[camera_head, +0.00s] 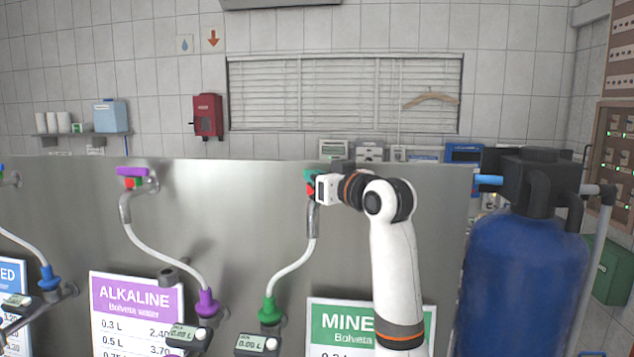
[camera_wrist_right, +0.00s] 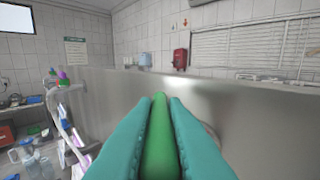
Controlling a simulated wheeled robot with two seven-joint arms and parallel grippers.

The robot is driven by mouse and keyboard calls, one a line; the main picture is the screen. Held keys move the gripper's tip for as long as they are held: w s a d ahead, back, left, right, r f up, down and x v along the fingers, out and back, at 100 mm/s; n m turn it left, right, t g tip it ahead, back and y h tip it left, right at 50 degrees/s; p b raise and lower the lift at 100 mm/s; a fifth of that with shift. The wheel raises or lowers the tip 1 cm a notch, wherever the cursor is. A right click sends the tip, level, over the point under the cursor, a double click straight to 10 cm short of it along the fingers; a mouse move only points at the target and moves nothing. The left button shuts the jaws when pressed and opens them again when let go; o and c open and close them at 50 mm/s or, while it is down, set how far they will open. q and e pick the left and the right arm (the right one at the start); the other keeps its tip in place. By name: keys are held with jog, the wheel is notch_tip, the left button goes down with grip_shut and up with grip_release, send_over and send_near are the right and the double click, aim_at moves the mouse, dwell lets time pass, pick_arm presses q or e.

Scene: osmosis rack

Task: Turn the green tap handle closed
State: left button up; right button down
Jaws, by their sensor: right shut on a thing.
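The green tap handle (camera_wrist_right: 160,140) shows in the right wrist view as a rounded green bar, lengthwise between two teal fingers. My right gripper (camera_head: 311,175) is shut on it, a finger against each side. In the head view the teal fingertips are at the top of the tap by the steel panel, and they hide most of the handle. A red part of the tap (camera_head: 310,189) shows just below them. A white hose (camera_head: 293,262) runs down from this tap to a green nozzle fitting (camera_head: 270,311). My left gripper is not in view.
A tap with a purple handle (camera_head: 132,171) is to the left on the steel panel (camera_head: 235,215). A green-headed sign (camera_head: 340,322) stands below my right arm. A large blue tank (camera_head: 520,275) with black pipework stands close on the right.

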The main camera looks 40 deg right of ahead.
jog(key=n+y, duration=0.1)
jog(key=y, duration=0.1)
jog(key=n+y+b, duration=0.1)
jog(key=n+y, duration=0.2)
jog(key=y, duration=0.2)
jog(key=shift+d, duration=0.25)
jog(key=n+g+y, duration=0.1)
jog(key=n+y, duration=0.1)
jog(key=y, duration=0.1)
jog(key=shift+d+r+n+g, duration=0.1)
jog(key=shift+n+g, duration=0.2)
jog(key=shift+n, duration=0.1)
jog(key=shift+n+g+y, duration=1)
jog(key=shift+n+y, duration=0.2)
jog(key=shift+y, duration=0.9)
jog(key=c, duration=1.5)
grip_release()
jog(key=shift+w, duration=0.1)
jog(key=shift+o, duration=0.2)
